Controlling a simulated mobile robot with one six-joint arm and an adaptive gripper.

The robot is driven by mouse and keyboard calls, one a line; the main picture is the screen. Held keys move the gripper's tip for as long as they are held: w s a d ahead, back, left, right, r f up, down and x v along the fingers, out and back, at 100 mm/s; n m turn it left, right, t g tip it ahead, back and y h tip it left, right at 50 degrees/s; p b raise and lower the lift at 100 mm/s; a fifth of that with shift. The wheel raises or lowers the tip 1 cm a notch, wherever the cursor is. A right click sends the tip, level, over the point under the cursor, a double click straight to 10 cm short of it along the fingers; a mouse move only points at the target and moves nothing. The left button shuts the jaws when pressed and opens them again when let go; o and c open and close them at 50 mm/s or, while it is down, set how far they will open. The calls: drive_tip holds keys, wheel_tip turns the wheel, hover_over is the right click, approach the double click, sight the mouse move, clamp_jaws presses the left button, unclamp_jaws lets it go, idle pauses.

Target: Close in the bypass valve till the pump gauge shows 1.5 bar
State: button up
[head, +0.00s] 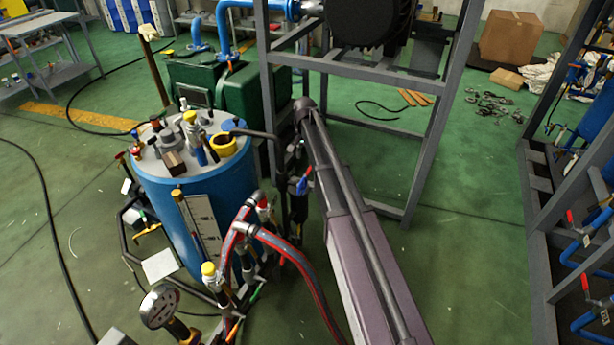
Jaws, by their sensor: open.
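A round pressure gauge (160,306) with a white dial stands at the lower left, tilted in the picture. Its reading is too small to tell. Several small valves sit around the blue vessel (165,215), among them one with a blue handle (304,184) beside my arm and one with a yellow handle (146,234) at the vessel's left. I cannot tell which one is the bypass valve. My arm reaches from the bottom edge up to the middle of the picture. I cannot make out my gripper, and my arm hides part of the pipework.
Red-striped hoses (290,250) run close to my arm's left. A grey steel frame (438,130) stands behind the arm, and a rack (540,230) with blue pipes stands at the right. Green floor (460,265) between them is clear. A black cable (55,235) lies at the left.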

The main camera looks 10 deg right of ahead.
sight(305, 181)
drive_tip(key=shift+w+r, duration=0.15)
drive_tip(key=shift+w, duration=0.25)
drive_tip(key=shift+f, duration=0.2)
wheel_tip(305, 181, down, 13)
drive_tip(key=b, duration=1.3)
drive_tip(key=shift+f+b, duration=0.2)
drive_tip(key=shift+b, duration=0.2)
clamp_jaws()
